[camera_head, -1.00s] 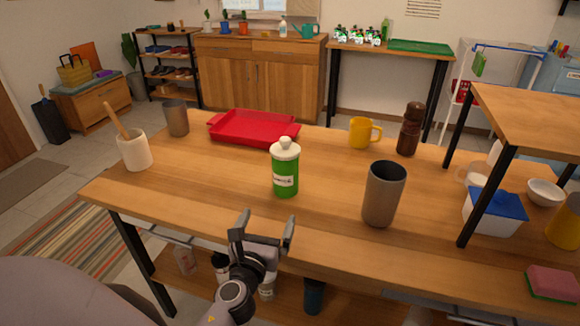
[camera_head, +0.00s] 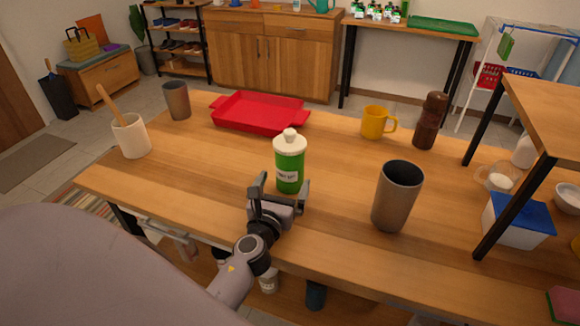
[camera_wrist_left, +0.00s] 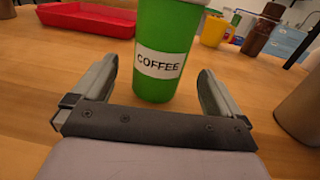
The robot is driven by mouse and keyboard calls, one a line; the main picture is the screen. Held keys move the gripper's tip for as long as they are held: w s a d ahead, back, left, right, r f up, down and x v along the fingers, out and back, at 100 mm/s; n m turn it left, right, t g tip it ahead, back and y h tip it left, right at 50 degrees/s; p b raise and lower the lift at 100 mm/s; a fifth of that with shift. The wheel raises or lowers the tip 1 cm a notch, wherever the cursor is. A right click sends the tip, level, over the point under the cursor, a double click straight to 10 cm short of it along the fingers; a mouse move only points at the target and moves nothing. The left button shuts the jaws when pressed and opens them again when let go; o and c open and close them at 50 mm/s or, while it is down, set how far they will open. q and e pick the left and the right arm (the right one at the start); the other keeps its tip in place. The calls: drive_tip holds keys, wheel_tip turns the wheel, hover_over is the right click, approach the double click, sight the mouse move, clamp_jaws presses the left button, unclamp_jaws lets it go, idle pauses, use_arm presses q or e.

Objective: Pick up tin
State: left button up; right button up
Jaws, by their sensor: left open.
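The green tin (camera_head: 289,168) with a white knobbed lid stands upright on the wooden table. In the left wrist view the tin (camera_wrist_left: 165,40) carries a white label reading COFFEE, and its top is cut off by the frame. My left gripper (camera_head: 281,188) is open and empty, just in front of the tin near the table's front edge. In the wrist view its two fingers point toward the tin, one to each side of it; I cannot tell whether the tin is between the tips. My right gripper is not in view.
A grey-brown cup (camera_head: 397,196) stands right of the tin. A red tray (camera_head: 260,113) lies behind it. A yellow mug (camera_head: 375,123) and a brown pepper mill (camera_head: 430,121) stand at the back right. A white utensil pot (camera_head: 131,137) and another cup (camera_head: 177,101) stand left. A raised shelf (camera_head: 545,110) is at right.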

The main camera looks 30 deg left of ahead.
sight(286, 177)
use_arm(q)
drive_tip(key=shift+x, duration=2.2)
drive_tip(key=shift+r, duration=0.15)
drive_tip(key=c, duration=1.2)
drive_tip(key=shift+c, duration=0.2)
drive_tip(key=shift+r, duration=0.15)
